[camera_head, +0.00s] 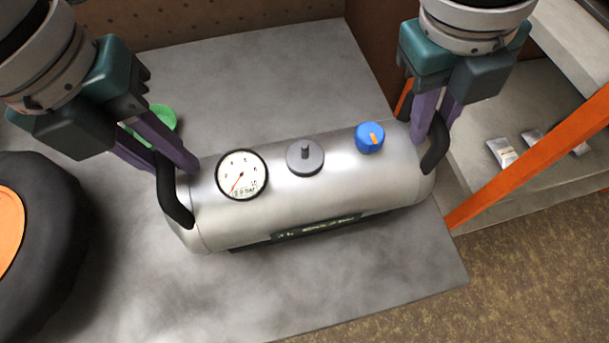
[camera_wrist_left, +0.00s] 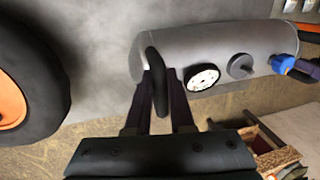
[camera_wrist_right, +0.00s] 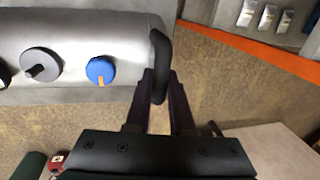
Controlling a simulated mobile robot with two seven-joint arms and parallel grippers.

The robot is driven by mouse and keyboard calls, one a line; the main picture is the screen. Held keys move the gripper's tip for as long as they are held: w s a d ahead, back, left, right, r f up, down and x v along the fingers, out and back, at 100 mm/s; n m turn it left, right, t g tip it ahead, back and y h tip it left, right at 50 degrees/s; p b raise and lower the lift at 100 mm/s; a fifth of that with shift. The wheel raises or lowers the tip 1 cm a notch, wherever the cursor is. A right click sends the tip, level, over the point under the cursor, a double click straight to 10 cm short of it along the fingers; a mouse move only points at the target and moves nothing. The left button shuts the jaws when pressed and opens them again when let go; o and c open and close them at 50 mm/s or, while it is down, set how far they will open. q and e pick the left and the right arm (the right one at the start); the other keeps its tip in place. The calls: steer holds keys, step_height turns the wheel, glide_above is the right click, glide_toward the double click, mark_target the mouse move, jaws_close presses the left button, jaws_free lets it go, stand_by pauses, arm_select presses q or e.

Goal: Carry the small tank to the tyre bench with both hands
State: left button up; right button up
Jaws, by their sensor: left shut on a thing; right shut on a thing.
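The small tank (camera_head: 320,198) is a silver cylinder with a dial gauge (camera_head: 242,175), a grey cap (camera_head: 305,157), a blue knob (camera_head: 370,137) and a black handle at each end. It is over the grey bench top (camera_head: 400,285); I cannot tell whether it touches it. My left gripper (camera_head: 178,165) is shut on the left handle (camera_head: 172,192), which also shows in the left wrist view (camera_wrist_left: 157,80). My right gripper (camera_head: 428,132) is shut on the right handle (camera_head: 436,150), also seen in the right wrist view (camera_wrist_right: 161,66).
A black tyre with an orange rim (camera_head: 40,240) lies left of the tank. A green round thing (camera_head: 160,117) is partly hidden behind my left gripper. An orange shelf post (camera_head: 530,157) and shelves with small packets (camera_head: 502,152) stand at right. The bench front is clear.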

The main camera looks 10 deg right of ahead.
arm_select(q)
jaws_close()
arm_select(e)
jaws_close()
arm_select(q)
steer(key=shift+r, duration=0.15)
arm_select(e)
steer(key=shift+r, duration=0.15)
stand_by(0.4)
